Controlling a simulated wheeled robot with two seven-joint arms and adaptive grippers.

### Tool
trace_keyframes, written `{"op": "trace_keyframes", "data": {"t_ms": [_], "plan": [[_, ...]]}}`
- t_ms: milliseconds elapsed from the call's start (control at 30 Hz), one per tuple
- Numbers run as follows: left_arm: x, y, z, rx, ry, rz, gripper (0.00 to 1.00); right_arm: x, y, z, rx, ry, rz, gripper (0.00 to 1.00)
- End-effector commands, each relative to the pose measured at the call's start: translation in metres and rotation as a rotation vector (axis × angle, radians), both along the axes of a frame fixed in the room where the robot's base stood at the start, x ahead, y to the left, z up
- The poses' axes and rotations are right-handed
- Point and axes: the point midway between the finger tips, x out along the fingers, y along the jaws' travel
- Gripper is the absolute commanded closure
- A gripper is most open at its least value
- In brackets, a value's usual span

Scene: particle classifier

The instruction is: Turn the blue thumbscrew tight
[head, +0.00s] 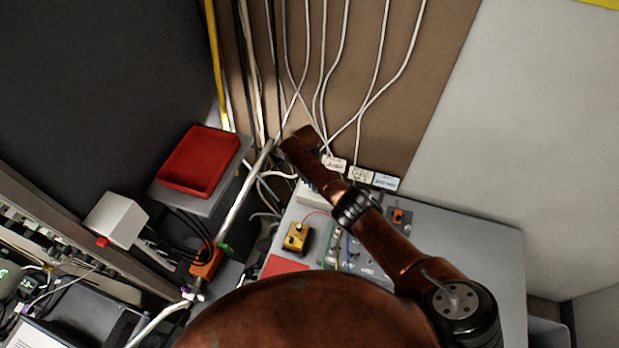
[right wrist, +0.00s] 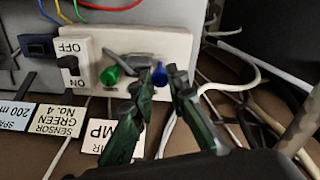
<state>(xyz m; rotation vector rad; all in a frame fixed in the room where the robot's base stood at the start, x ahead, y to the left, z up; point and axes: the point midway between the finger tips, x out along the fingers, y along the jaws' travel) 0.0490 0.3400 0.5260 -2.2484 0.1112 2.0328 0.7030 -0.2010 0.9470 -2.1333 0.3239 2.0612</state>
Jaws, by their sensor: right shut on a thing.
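The blue thumbscrew (right wrist: 159,75) shows in the right wrist view at the right end of a cream panel (right wrist: 92,38). My right gripper (right wrist: 161,80) has its two dark green fingers on either side of it, with the tips shut on it. Only part of the blue head shows between the tips, so how far it is turned cannot be told. In the head view my right arm reaches over the grey bench (head: 480,240) to its back edge. The gripper and thumbscrew are hidden there behind the arm. My left gripper is in neither view.
A green thumbscrew (right wrist: 110,75) and an OFF-marked switch (right wrist: 72,66) sit left of the blue one. Labels (right wrist: 60,118) and loose cables (right wrist: 232,84) lie near the fingers. In the head view, a yellow box (head: 297,237) and a red tray (head: 198,160) stand left of my arm.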

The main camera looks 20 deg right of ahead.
Motion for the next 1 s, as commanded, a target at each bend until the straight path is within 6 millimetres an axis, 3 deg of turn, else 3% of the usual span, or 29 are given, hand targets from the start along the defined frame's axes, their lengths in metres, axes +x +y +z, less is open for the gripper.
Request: {"op": "trace_keyframes", "data": {"t_ms": [1000], "plan": [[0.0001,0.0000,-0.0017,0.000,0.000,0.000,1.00,0.0015,0.0005,0.0002,0.011,-0.028,-0.964,1.00]]}}
